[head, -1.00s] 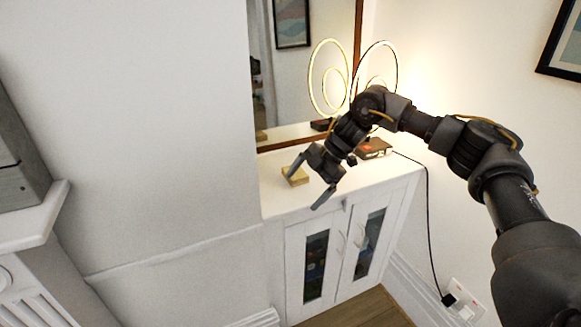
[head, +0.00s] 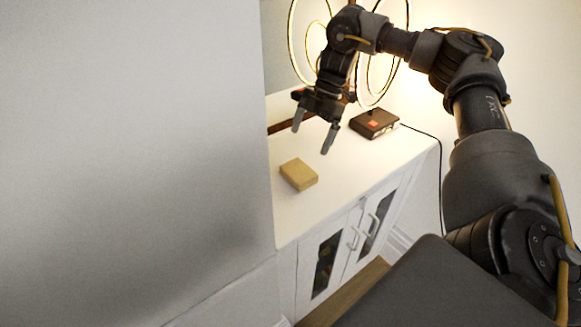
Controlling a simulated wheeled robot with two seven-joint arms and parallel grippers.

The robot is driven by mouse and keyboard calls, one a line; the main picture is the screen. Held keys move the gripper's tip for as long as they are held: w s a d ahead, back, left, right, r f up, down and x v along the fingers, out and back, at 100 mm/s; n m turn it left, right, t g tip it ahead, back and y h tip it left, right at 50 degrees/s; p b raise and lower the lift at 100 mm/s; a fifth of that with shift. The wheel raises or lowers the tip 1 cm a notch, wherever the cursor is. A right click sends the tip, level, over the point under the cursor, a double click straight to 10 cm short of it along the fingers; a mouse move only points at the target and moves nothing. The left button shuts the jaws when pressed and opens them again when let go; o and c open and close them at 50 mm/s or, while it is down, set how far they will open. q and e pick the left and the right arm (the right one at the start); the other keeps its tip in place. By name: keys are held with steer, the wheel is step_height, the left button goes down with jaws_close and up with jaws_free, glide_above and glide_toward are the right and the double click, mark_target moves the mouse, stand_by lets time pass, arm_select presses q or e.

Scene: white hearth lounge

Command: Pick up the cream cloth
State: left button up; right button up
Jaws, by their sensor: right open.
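A small tan, block-shaped item (head: 299,174), which looks like the folded cream cloth, lies on the white cabinet top (head: 350,165) near its left end. No other cloth shows. My right gripper (head: 311,141) is open and empty, with its fingers pointing down. In the picture its fingertips are just above and right of the tan item, apart from it. My left gripper is not in view.
A lamp with glowing rings stands on a dark brown base (head: 374,123) at the back of the cabinet top, close to my right arm. A white wall (head: 140,150) bounds the left. Cabinet doors with handles face the front. The top around the tan item is clear.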

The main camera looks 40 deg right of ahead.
mark_target(299, 170)
steer(key=x, duration=0.1)
steer(key=b+x, duration=0.1)
steer(key=x, duration=0.1)
steer(key=shift+s+a+f+b, duration=0.15)
steer(key=shift+s+f+b, duration=0.1)
steer(key=shift+b, duration=0.1)
steer(key=shift+x, duration=0.8)
steer(key=shift+w+a+f+b, duration=0.1)
steer(key=shift+w+f+b, duration=0.05)
steer(key=shift+b, duration=0.15)
steer(key=shift+x, duration=2.6)
steer(key=c, duration=0.7)
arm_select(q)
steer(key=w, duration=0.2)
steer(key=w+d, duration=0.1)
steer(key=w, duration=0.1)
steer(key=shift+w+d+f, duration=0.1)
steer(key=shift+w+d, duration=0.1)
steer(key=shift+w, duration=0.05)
